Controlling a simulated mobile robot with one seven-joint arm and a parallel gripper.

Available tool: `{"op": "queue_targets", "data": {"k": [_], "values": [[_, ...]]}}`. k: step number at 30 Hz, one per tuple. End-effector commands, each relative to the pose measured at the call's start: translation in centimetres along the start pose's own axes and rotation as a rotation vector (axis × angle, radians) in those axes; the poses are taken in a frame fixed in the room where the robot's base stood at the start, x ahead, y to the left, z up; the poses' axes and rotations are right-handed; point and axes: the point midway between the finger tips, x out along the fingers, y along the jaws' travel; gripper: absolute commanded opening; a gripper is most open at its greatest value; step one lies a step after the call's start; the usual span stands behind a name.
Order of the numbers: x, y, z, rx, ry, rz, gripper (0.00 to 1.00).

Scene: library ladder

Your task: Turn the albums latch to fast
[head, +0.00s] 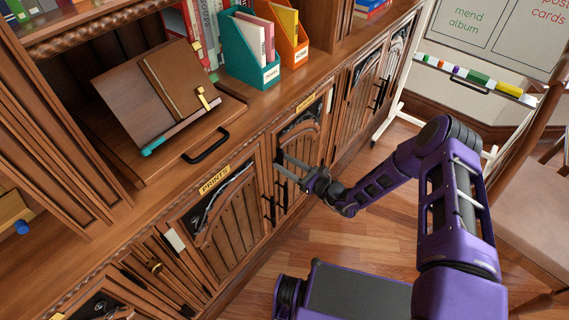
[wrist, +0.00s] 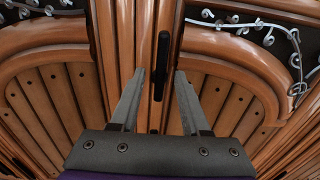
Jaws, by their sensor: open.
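My gripper (head: 279,165) is open and reaches to the cabinet front, at the door under a small yellow label (head: 305,103) whose word is too small to read surely. In the wrist view, my gripper (wrist: 160,75) has its two fingers on either side of a dark upright bar (wrist: 162,62) at the seam between two arched doors. The bar stands upright between the fingertips, with a gap visible on each side. I cannot tell whether this bar is the albums latch or a door handle. No fast mark is readable.
The door left of my gripper has a PRINTS label (head: 214,180). A pull-out shelf with a black handle (head: 206,146) holds a tilted book stand (head: 125,85). Teal (head: 238,60) and orange (head: 290,42) file boxes stand on the counter. A chair (head: 525,190) stands at right.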

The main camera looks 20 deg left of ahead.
Motion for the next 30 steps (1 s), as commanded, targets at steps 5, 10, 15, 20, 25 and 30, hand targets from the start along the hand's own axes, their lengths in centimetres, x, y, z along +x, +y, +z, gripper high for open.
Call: {"op": "queue_targets", "data": {"k": [5,10,15,20,25,30], "values": [[0.75,-0.04,-0.01,0.0,0.0,-0.001,0.46],[0.77,-0.03,0.0,0.0,0.0,-0.001,0.46],[0.75,-0.02,0.01,0.0,0.0,-0.001,0.25],[0.75,-0.01,0.01,0.0,0.0,-0.001,0.0],[0.74,0.0,0.0,0.0,0.0,0.0,0.0],[0.73,0.01,0.0,-0.005,0.0,0.0,0.0]]}}
